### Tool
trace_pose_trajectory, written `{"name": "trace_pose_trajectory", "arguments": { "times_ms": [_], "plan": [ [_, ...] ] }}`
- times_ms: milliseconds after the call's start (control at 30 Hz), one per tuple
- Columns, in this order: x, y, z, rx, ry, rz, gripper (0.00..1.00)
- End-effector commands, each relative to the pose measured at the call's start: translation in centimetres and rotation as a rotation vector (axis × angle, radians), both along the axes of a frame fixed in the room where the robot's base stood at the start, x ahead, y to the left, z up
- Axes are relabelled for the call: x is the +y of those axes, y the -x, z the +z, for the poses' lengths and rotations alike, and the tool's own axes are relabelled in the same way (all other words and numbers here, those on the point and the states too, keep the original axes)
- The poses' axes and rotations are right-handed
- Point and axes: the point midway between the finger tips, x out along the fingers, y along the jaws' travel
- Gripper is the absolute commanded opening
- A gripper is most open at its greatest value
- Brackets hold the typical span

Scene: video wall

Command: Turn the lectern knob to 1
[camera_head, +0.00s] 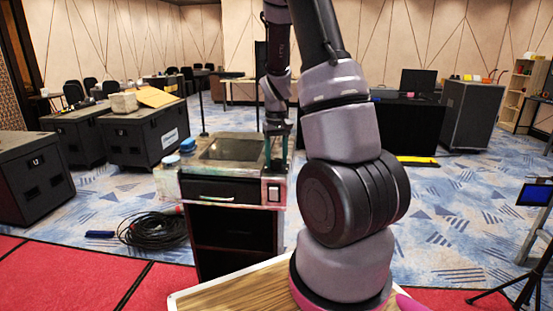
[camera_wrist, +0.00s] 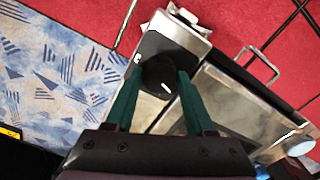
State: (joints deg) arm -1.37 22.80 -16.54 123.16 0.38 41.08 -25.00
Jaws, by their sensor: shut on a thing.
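The lectern (camera_head: 222,190) stands left of my arm in the head view, with a drawer and a dark glass top. In the wrist view the round black knob (camera_wrist: 157,70) sits on a black plate on the lectern's metal top. A short white pointer line on it points toward the lower right of the picture. A small white mark, too small to read surely, lies left of the knob. My gripper (camera_wrist: 158,88) has its green fingers on either side of the knob, shut on it. In the head view my gripper (camera_head: 277,155) points down at the lectern's right side.
A coil of black cable (camera_head: 155,229) lies on the floor to the left. Black cases (camera_head: 145,134) stand further back. A tripod with a screen (camera_head: 535,195) is at the far right.

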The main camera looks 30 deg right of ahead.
Motion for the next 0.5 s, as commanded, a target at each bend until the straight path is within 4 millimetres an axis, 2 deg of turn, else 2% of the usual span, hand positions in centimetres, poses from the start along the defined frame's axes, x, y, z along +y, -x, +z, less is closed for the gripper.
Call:
{"name": "trace_pose_trajectory", "arguments": {
  "times_ms": [500],
  "plan": [
    [0.01, 0.01, -0.03, 0.001, 0.001, -0.464, 0.00]
  ]
}}
